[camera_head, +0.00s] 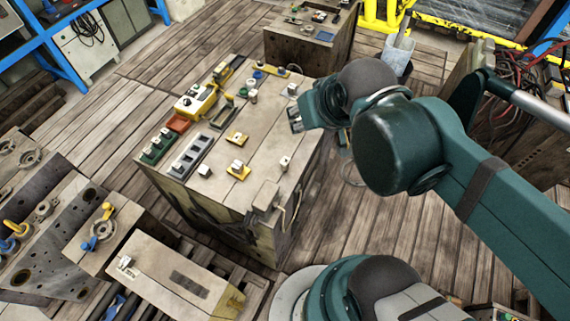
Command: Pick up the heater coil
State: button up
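My gripper (296,120) hangs above the right edge of a worn, beige-topped block (217,205) in the middle of the view. It is small here, and I cannot tell whether its fingers are open or shut. I cannot single out a heater coil for certain among the small parts on the block. Near the gripper are a small pale part (292,90) on the block top and another upright pale part (285,163) at the right edge. My gripper and arm hide part of the block's far right side.
The block top also bears a yellow device (195,102), a grey slotted tray (191,158), a green tray (157,147) and small parts on yellow plates (238,171). A grey box (265,195) with a cable sits at its front right corner. Wooden floor (335,215) lies right of it.

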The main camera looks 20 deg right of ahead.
jog(key=m+g+p, duration=0.1)
jog(key=m+g, duration=0.6)
jog(key=m, duration=0.8)
send_over(285, 160)
notch_tip(285, 160, down, 19)
jog(key=shift+w+a+f, duration=0.1)
jog(key=shift+a+f+m, duration=0.1)
jog(key=shift+f+m, duration=0.4)
jog(key=shift+f, duration=0.15)
jog(key=shift+f, duration=1.3)
jog(key=shift+b, duration=0.3)
jog(key=shift+d+f+b, duration=0.2)
jog(key=shift+f+b, duration=0.85)
jog(key=shift+f, duration=1.55)
